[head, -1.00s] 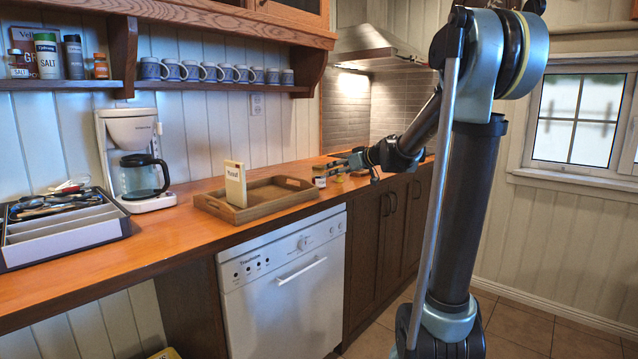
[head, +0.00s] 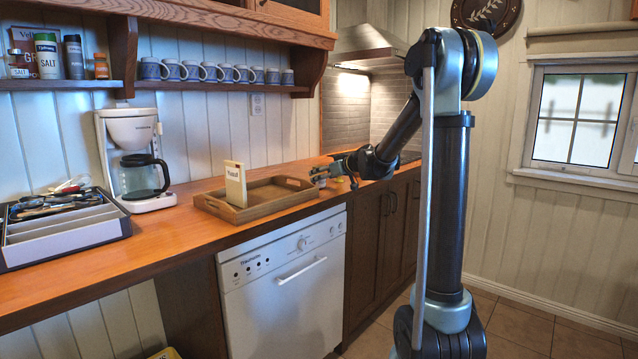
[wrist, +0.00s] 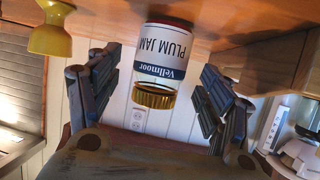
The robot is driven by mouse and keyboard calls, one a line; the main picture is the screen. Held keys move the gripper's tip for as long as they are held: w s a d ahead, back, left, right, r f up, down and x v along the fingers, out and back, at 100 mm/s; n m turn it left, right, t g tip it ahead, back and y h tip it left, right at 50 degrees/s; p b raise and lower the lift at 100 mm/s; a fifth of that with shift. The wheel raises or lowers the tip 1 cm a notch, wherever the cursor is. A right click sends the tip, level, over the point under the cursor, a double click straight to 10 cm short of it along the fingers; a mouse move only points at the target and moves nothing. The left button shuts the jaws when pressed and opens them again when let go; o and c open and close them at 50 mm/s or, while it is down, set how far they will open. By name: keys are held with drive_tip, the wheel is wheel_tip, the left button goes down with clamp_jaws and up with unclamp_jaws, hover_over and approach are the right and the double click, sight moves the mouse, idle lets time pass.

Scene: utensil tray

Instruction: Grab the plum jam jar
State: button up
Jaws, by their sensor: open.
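The plum jam jar (wrist: 163,55) shows upside down in the wrist view, with a white and navy label and a gold lid. It stands on the wooden counter (wrist: 110,18). My gripper (wrist: 160,72) is open, with one dark finger on each side of the jar and visible gaps between. In the head view my gripper (head: 324,173) is low over the counter, just right of the wooden tray. There the jar is mostly hidden by the gripper and hard to make out.
A yellow cup-like object (wrist: 50,28) stands close beside the jar. The wooden tray (head: 252,213) holds an upright cream box (head: 235,184). A coffee maker (head: 137,160) and a utensil tray (head: 62,237) are farther left. Bare counter lies before the coffee maker.

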drive_tip(key=shift+x, duration=1.7)
drive_tip(key=c, duration=1.4)
